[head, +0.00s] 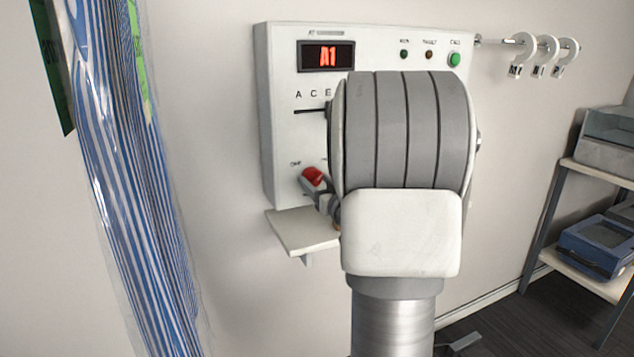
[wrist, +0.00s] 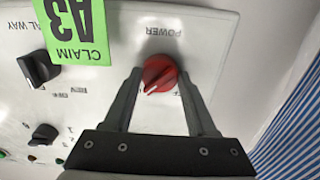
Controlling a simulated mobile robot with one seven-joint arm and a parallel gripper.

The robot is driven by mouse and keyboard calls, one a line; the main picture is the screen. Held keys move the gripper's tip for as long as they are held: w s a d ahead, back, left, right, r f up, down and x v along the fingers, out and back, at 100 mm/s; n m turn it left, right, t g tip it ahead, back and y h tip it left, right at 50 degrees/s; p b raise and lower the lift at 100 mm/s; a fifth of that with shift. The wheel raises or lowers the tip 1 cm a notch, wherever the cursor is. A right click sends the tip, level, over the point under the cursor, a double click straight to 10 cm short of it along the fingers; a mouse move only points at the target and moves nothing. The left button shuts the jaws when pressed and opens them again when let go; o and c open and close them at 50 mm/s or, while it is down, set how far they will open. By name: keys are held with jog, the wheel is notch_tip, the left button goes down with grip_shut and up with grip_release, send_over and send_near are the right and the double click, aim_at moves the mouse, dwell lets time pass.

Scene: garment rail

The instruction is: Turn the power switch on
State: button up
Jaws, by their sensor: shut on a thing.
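The power switch is a red rotary knob (wrist: 160,73) under the upside-down word POWER in the wrist view. Its white pointer mark slants to the lower left of that view. My gripper (wrist: 160,80) has its two fingers on either side of the knob and is shut on it. In the head view the red knob (head: 313,176) shows at the panel's lower left, with my gripper (head: 322,190) against it. My arm hides much of the white control panel (head: 283,130).
A green CLAIM A3 tag (wrist: 78,28) hangs close to the wrist camera, covering part of the panel near a black knob (wrist: 38,68). Blue-striped garments in clear plastic (head: 130,170) hang at left. A small ledge (head: 300,232) juts below the panel. White hooks (head: 541,55) and shelves stand right.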

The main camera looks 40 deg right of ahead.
jog(key=o, duration=1.4)
jog(key=shift+c, duration=0.2)
jog(key=v, duration=1.7)
jog(key=shift+s+b, duration=0.25)
jog(key=shift+b, duration=0.1)
jog(key=shift+f, duration=0.1)
